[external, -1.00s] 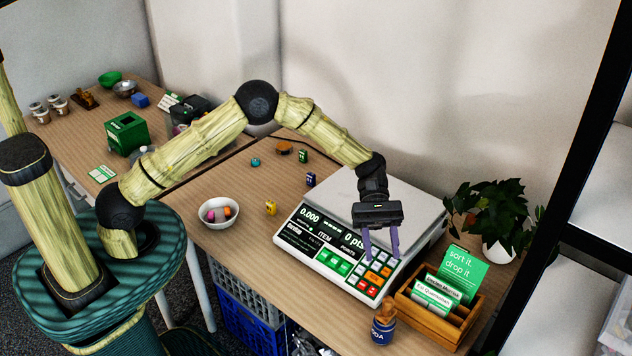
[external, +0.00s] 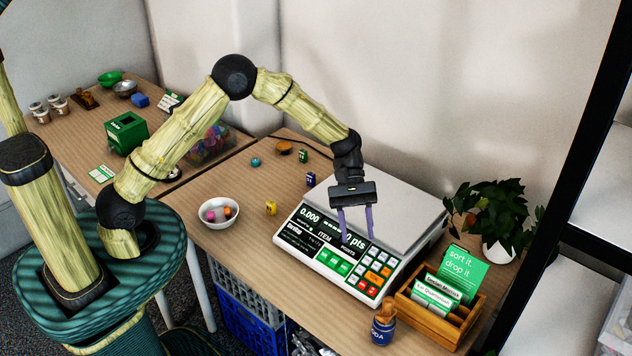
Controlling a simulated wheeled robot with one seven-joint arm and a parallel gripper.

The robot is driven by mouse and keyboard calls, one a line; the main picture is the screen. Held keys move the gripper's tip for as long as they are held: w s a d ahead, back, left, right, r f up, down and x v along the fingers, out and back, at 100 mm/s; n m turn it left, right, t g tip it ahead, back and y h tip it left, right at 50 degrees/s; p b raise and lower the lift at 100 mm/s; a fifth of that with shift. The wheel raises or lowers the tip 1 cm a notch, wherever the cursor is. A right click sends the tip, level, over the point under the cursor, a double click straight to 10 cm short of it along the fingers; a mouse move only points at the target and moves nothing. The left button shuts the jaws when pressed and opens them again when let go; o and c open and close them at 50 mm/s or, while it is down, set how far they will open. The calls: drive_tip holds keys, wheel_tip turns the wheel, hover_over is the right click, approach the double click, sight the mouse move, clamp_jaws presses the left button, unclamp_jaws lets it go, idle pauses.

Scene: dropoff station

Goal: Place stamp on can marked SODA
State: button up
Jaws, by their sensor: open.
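A small dark blue can (external: 381,337), with partly readable white letters ending in "DA", stands near the front edge of the table. A brown, wooden-looking stamp (external: 386,308) sits at the top of the can, with its knob upward. Whether it rests on the rim or partly inside is too small to tell. My gripper (external: 357,241) is open and empty, with its two purple fingers pointing down over the scale's front panel. It is above and left of the can, clear of the stamp.
A scale (external: 335,253) stands below my gripper. A wooden card box (external: 440,318) is right of the can, with a potted plant (external: 490,225) behind. A white bowl (external: 219,212) and small blocks lie to the left.

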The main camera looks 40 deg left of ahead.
drive_tip(key=w+a+m+t+y, duration=0.1)
drive_tip(key=a+m+t+y, duration=0.2)
drive_tip(key=a, duration=1.3)
drive_tip(key=s+a+r+m+t+y, duration=0.1)
drive_tip(key=s+a+m+t+y, duration=0.1)
drive_tip(key=a, duration=0.9)
drive_tip(key=s+a+r+m+t+y, duration=0.1)
drive_tip(key=s+a+m+t+y, duration=0.1)
drive_tip(key=s+a+t, duration=0.2)
drive_tip(key=s+a, duration=0.3)
drive_tip(key=a, duration=0.5)
drive_tip(key=shift+a+r+m+y, duration=0.25)
drive_tip(key=shift+r+m+y, duration=0.05)
drive_tip(key=shift+r, duration=0.1)
drive_tip(key=w+p+v, duration=0.2)
drive_tip(key=p+v, duration=0.9)
drive_tip(key=shift+r, duration=0.3)
drive_tip(key=shift+w, duration=0.1)
